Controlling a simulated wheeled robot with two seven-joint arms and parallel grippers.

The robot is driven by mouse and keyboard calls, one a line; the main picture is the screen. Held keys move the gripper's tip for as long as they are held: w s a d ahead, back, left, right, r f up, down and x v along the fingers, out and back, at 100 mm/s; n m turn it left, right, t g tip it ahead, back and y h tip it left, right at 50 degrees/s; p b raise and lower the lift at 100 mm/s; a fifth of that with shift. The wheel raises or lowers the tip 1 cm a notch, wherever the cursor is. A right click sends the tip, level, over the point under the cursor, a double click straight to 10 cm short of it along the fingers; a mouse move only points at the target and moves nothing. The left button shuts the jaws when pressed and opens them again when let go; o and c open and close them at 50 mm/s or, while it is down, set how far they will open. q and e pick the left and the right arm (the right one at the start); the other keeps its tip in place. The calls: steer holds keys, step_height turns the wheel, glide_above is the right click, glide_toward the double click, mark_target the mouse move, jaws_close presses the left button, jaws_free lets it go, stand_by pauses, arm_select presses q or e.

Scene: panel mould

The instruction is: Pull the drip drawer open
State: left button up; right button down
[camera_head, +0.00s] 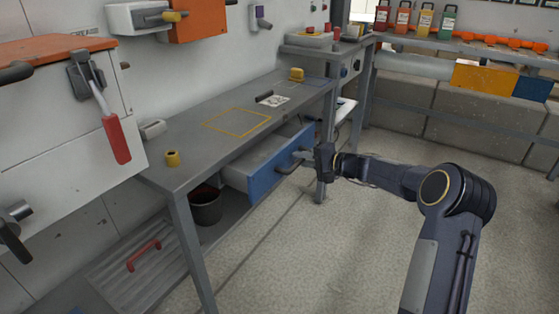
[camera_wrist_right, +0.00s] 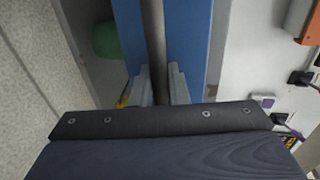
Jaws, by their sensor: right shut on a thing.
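The drip drawer (camera_head: 268,175) has a blue front and hangs under the grey workbench. It stands partly out, with its pale side wall showing. Its bar handle (camera_head: 290,166) is on the blue front. My right gripper (camera_head: 306,158) is at the handle's right end. In the right wrist view, the handle (camera_wrist_right: 153,40) runs between the two fingers of the right gripper (camera_wrist_right: 158,85), which are shut on it, with the blue drawer front (camera_wrist_right: 188,35) behind. My left gripper is not in view.
The workbench top (camera_head: 190,150) carries a yellow-outlined square and a small yellow cup (camera_head: 172,158). A dark bucket (camera_head: 206,206) stands below, left of the drawer. A bench leg (camera_head: 328,125) is close behind my right gripper. The floor in front is clear.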

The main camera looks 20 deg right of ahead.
steer(key=f+b+v, duration=0.1)
steer(key=v, duration=0.5)
steer(key=shift+f+b, duration=0.2)
steer(key=shift+b, duration=0.1)
steer(key=shift+s, duration=0.1)
steer(key=c, duration=1.5)
jaws_free()
steer(key=p+v, duration=0.2)
steer(key=v, duration=0.5)
steer(key=shift+s+d, duration=0.25)
steer(key=shift+s, duration=0.05)
